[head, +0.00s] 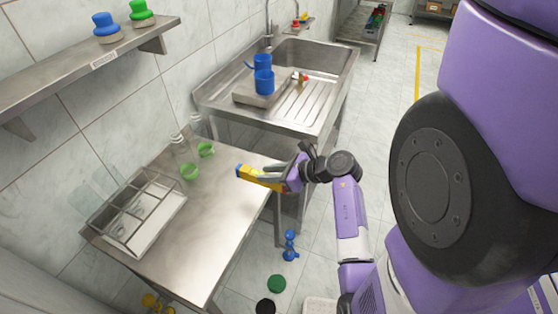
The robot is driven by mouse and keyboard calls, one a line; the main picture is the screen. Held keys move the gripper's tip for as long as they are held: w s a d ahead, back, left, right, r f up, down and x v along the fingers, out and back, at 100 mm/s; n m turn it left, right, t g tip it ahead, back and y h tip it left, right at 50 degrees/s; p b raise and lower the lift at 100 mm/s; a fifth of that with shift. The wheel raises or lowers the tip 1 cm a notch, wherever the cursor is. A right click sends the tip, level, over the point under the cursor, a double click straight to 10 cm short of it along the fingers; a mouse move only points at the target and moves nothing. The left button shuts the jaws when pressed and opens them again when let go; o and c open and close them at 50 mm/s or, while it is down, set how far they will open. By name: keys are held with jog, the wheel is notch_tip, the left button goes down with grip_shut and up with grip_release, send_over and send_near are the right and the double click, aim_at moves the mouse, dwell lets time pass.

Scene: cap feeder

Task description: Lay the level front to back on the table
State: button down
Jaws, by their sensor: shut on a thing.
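The level (252,174) is a yellow bar with a blue end, seen in the head view above the right part of the steel table (222,240). My gripper (284,180) is shut on its right end. The level points to the left in the picture, away from my arm. It appears to be held a little above the table top; I cannot tell the exact gap. The part of the level inside the jaws is hidden.
The front middle is clear.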

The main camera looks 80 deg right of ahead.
notch_tip(320, 180, up, 2)
jog(key=s+d, duration=0.2)
jog(key=s, duration=0.1)
jog(key=b+x, duration=0.9)
jog(key=x, duration=0.8)
jog(key=shift+f, duration=0.25)
jog(key=shift+f+b, duration=0.8)
jog(key=shift+f, duration=0.4)
jog(key=shift+f, duration=0.5)
jog(key=c, duration=1.1)
grip_release()
jog(key=shift+o, duration=0.2)
